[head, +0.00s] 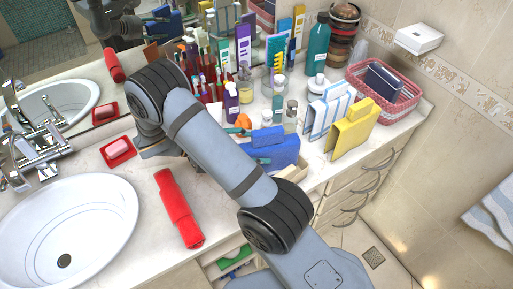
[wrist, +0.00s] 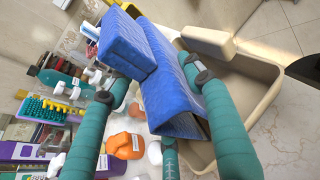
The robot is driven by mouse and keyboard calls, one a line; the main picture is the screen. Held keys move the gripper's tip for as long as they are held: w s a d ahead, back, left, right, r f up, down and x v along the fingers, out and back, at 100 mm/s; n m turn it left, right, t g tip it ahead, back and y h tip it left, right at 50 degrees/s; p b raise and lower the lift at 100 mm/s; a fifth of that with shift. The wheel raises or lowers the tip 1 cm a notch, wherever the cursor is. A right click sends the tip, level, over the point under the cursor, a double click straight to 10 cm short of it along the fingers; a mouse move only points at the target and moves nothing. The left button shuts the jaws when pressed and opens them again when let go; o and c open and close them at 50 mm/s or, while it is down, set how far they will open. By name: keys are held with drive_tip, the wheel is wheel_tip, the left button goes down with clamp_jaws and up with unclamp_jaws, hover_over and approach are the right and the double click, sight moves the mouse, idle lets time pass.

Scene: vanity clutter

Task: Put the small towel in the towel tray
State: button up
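A folded blue towel (head: 276,152) stands tent-like near the counter's front edge, and it fills the middle of the wrist view (wrist: 172,82). My gripper's teal fingers (wrist: 160,80) lie on either side of it. I cannot tell whether they press on it. In the head view my arm hides most of the gripper (head: 248,146). A red rolled towel (head: 178,207) lies alone on the counter near the sink.
Striped (head: 328,112) and yellow (head: 353,130) folded towels stand right of the blue one. A pink basket (head: 411,103) with a dark blue item is behind them. Bottles, including a purple one (head: 231,102), crowd the back. A white sink (head: 95,215) is at left.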

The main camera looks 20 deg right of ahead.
drive_tip(key=o, duration=0.4)
drive_tip(key=shift+r, duration=0.1)
drive_tip(key=b+v, duration=0.1)
drive_tip(key=v, duration=1.1)
drive_tip(key=shift+a, duration=0.1)
drive_tip(key=shift+o, duration=1)
drive_tip(key=shift+c, duration=0.5)
